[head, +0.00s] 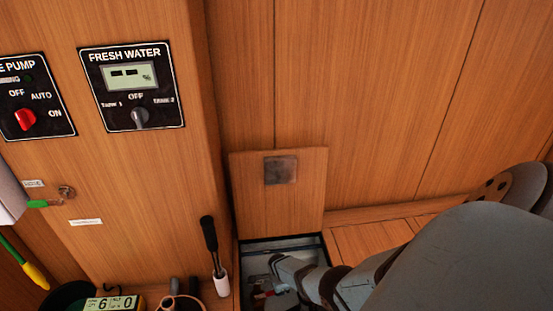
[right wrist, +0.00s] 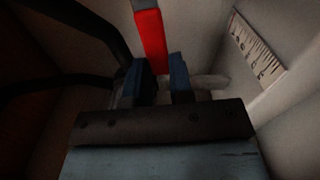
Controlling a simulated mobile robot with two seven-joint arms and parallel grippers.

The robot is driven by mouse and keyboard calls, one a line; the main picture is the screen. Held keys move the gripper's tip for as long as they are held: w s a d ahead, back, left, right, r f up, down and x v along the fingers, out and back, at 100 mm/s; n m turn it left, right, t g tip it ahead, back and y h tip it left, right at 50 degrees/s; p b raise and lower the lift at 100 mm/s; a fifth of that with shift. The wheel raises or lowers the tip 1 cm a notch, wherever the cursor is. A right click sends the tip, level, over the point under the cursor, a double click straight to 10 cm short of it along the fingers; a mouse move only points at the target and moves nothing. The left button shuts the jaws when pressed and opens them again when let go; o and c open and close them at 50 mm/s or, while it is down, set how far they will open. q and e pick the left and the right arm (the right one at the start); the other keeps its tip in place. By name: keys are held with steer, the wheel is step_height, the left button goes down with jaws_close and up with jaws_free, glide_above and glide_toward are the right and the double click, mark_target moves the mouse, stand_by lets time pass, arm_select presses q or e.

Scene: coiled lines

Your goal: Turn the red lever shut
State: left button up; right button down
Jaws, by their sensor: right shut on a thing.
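The red lever (right wrist: 150,38) stands out in the right wrist view, with its near end between the blue-padded fingertips of my right gripper (right wrist: 158,80). The gripper is shut on it. In the head view my right arm reaches down into an open floor hatch, and a small red piece of the lever (head: 270,292) shows beside the gripper (head: 283,285). The valve body under the lever is mostly hidden and dark. My left gripper is not in either view.
The hatch lid (head: 292,195) stands open at the back of the opening. Dark hoses (right wrist: 70,85) and a marked scale (right wrist: 257,45) are inside the compartment. A black-handled tool (head: 210,235) stands left of the hatch, near a yellow meter (head: 115,303). Switch panels are on the wall.

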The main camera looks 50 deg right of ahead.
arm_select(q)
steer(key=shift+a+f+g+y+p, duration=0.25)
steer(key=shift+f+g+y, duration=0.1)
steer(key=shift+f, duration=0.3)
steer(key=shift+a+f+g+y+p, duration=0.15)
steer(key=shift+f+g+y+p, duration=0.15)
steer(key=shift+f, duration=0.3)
arm_select(e)
steer(key=shift+s+a+m, duration=0.45)
steer(key=shift+s+m, duration=0.25)
steer(key=shift+m, duration=0.4)
steer(key=c, duration=1)
jaws_free()
arm_select(q)
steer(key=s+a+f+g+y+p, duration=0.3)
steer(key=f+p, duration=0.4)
steer(key=p, duration=0.3)
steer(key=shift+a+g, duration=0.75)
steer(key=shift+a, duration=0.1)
arm_select(e)
step_height(320, 180, up, 14)
